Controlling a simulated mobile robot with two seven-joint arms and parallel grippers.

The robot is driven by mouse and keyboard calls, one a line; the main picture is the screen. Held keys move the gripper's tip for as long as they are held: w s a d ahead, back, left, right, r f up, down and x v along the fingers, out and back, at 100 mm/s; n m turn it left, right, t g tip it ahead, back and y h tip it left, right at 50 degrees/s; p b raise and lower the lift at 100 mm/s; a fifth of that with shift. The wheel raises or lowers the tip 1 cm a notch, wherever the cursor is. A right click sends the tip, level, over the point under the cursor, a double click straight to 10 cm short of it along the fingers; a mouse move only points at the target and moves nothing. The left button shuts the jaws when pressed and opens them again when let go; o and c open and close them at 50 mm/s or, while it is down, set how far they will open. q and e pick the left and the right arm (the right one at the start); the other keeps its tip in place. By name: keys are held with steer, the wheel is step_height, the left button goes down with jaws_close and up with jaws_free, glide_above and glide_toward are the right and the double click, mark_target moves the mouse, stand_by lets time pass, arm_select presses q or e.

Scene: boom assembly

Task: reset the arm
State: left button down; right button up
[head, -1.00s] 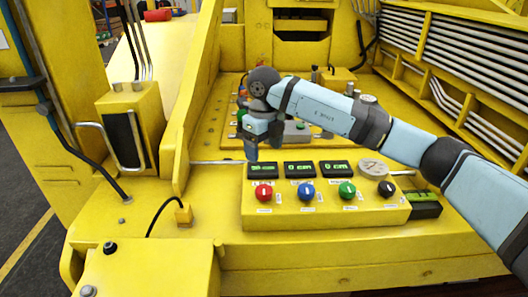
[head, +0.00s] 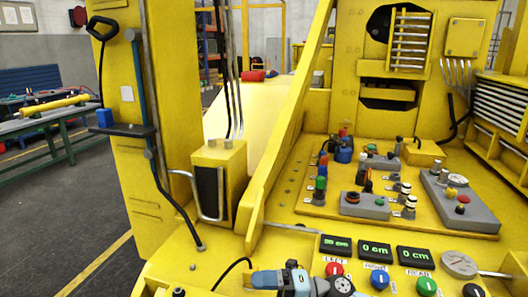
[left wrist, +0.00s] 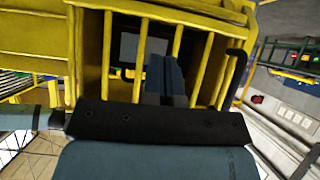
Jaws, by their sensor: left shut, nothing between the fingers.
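My left gripper (left wrist: 165,62) shows in the left wrist view. Its two fingers are together, with nothing seen between them, in front of a yellow barred frame (left wrist: 208,70); I cannot tell whether they touch it. In the head view, part of one of my arms, blue-grey with dark joints, is at the bottom edge, in front of the yellow control box. My right gripper cannot be made out.
A board with several switches and buttons (head: 455,214) lies behind the displays. A tall yellow post (head: 175,90) and a slanted yellow beam (head: 285,130) stand left of it. A green workbench (head: 50,130) is at far left, with open floor (head: 70,210) before it.

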steer(key=s+d+f+m+t+h+p, duration=0.1)
steer(key=d+f+m+t+h, duration=0.35)
steer(key=m+t, duration=0.6)
steer(key=s+d+f+m+t+h+p, duration=0.25)
steer(key=d+m+t, duration=0.4)
steer(key=m, duration=0.65)
steer(key=s+d+f+m+g+h, duration=0.2)
steer(key=s+d+f+m+h, duration=0.2)
steer(key=s+f, duration=0.3)
steer(key=s+d+f+m+g+h+p, duration=0.1)
steer(key=s+d+f+m+g+h, duration=0.1)
steer(key=s+d+f+m+h, duration=0.3)
steer(key=s+f+m, duration=0.1)
steer(key=s+f, duration=0.2)
steer(key=shift+s+d+f+g, duration=0.15)
steer(key=shift+s+g, duration=0.05)
steer(key=shift+g, duration=0.1)
